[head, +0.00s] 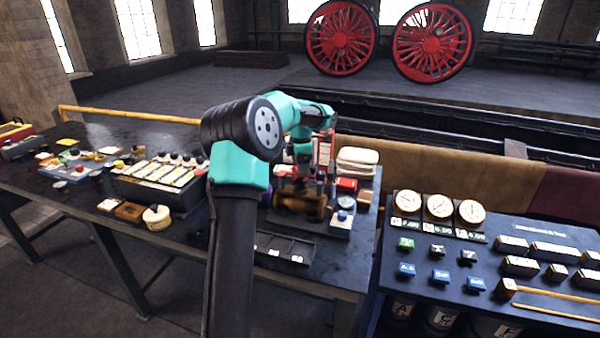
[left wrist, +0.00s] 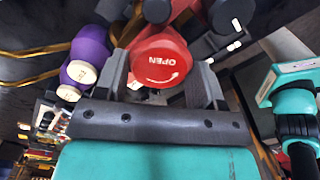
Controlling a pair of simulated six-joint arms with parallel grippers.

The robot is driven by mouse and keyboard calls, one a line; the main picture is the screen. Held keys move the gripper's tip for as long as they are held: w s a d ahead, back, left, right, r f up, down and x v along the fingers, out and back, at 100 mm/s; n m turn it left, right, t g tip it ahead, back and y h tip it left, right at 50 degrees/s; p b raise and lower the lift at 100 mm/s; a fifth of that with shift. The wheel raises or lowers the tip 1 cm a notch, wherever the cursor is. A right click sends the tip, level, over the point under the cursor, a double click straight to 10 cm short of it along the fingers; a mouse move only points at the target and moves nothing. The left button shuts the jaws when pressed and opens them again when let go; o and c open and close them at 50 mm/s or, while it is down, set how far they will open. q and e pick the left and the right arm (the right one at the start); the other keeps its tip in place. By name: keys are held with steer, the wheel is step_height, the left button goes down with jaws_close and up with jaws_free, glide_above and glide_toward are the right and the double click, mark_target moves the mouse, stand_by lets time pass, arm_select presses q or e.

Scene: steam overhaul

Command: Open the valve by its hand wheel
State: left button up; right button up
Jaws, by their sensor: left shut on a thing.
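The red hand wheel (left wrist: 160,62) shows in the left wrist view, with the word OPEN and a curved arrow on its face. My left gripper (left wrist: 162,80) is shut on this wheel, one dark finger on each side of it. In the head view my left gripper (head: 317,152) is over the valve stand, and my arm hides part of it. The brass-coloured valve body (head: 300,205) lies below the gripper on the bench. The wheel is hard to make out in the head view. My right gripper is not in view.
A purple and cream cylinder (left wrist: 88,55) is left of the wheel in the left wrist view. A dark tray (head: 283,247) lies in front of the valve. A blue-knobbed part (head: 342,216) and folded pale cloths (head: 357,160) are close on the right.

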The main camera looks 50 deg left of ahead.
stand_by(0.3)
arm_select(q)
steer(key=n, duration=0.5)
steer(key=shift+n, duration=0.3)
steer(key=o, duration=1.1)
steer(key=shift+c, duration=1.4)
steer(key=shift+r, duration=0.1)
